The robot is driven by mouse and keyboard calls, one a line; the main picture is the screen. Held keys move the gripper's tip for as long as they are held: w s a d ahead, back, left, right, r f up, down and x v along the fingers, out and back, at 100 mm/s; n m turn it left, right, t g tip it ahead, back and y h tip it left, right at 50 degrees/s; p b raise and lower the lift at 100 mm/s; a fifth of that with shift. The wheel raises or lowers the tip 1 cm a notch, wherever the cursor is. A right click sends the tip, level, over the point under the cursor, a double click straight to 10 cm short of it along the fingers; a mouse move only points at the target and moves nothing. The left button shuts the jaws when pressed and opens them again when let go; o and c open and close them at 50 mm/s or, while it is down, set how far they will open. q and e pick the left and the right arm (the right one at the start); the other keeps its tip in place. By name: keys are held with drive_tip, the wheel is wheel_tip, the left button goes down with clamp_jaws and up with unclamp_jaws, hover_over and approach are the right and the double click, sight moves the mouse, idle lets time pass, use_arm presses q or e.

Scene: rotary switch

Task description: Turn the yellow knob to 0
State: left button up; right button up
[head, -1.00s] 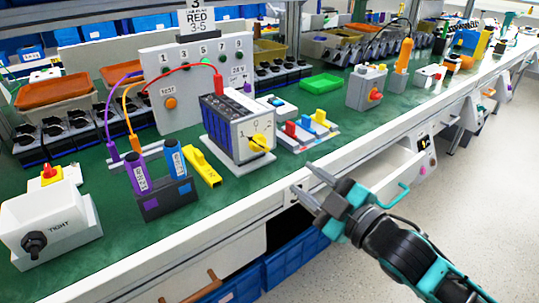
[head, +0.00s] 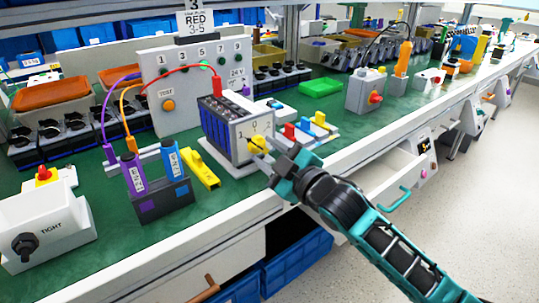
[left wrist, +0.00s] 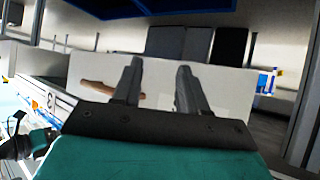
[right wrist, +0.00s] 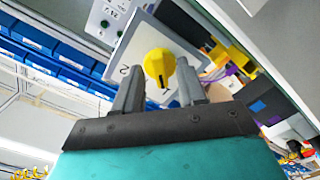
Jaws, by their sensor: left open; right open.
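The yellow knob (head: 257,144) is on the front face of a grey switch box (head: 230,139) marked 1, 0 and 2. A dark pointer runs from the knob up and left, toward the 1. My right gripper (head: 263,153) is at the knob and partly covers it. In the right wrist view the knob (right wrist: 159,67) lies between the two open fingers (right wrist: 159,82), with a gap on each side; I cannot tell whether either finger touches it. My left gripper (left wrist: 157,75) is open and empty before a pale panel; it is outside the head view.
A red cable runs from the box top to a white panel (head: 165,70). A yellow block (head: 201,170) and a holder with purple and blue cylinders (head: 160,192) stand left of the box. Coloured switches (head: 303,127) are close on its right.

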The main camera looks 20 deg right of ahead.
drive_tip(key=shift+c, duration=0.2)
drive_tip(key=shift+c, duration=0.8)
clamp_jaws()
